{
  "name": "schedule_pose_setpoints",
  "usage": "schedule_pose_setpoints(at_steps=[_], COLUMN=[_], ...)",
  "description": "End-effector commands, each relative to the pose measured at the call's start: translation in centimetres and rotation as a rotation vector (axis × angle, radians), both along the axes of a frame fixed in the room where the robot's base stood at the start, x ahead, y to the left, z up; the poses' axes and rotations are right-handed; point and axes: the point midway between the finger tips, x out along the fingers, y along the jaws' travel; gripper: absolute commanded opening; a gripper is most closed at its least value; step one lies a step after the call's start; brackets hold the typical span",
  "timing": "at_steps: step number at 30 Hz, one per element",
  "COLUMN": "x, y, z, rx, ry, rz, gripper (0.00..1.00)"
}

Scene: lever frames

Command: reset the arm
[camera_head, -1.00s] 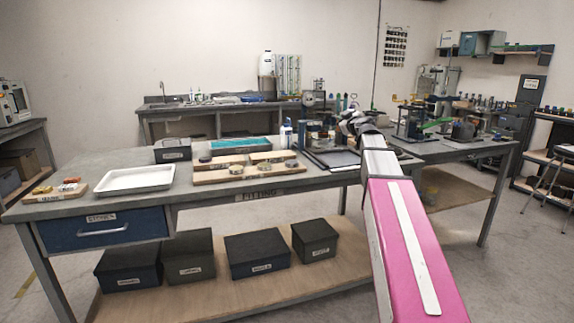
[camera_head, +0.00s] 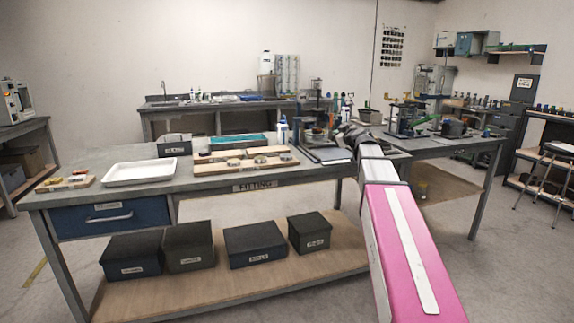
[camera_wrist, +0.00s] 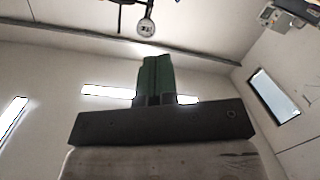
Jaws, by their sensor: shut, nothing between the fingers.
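My arm, with its pink link, reaches forward over the right part of the grey workbench (camera_head: 200,190) in the head view. Its far end is small and dark there, and the fingers cannot be made out. In the wrist view my gripper (camera_wrist: 155,62) shows its green fingers together, with nothing between them. The wrist camera looks up toward the ceiling and upper walls. A round lamp-like object (camera_wrist: 145,27) hangs beyond the fingertips, apart from them.
Dark boxes (camera_head: 255,246) sit on the lower shelf. Another bench with equipment (camera_head: 406,120) stands at the right. Floor is open at the right front.

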Motion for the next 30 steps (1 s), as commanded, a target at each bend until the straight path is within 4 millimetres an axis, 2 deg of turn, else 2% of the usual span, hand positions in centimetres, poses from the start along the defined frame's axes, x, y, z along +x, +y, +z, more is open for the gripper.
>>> schedule_pose_setpoints(at_steps=[8,11,14,15,21,27,30], x=[-2.7,-4.4,-7.1,-8.3,-15.2,-23.3,-27.2], y=[1.9,2.8,3.7,4.0,4.8,4.3,3.7], z=[-8.1,-12.3,-17.7,-19.9,-29.9,-38.1,-41.1], rx=[0.042,0.063,0.085,0.094,0.120,0.118,0.104], ry=[0.204,0.322,0.478,0.545,0.876,1.179,1.302], rz=[0.031,0.035,0.025,0.014,-0.087,-0.278,-0.396], gripper=[0.00,0.00,0.00,0.00,0.00,0.00,0.00])
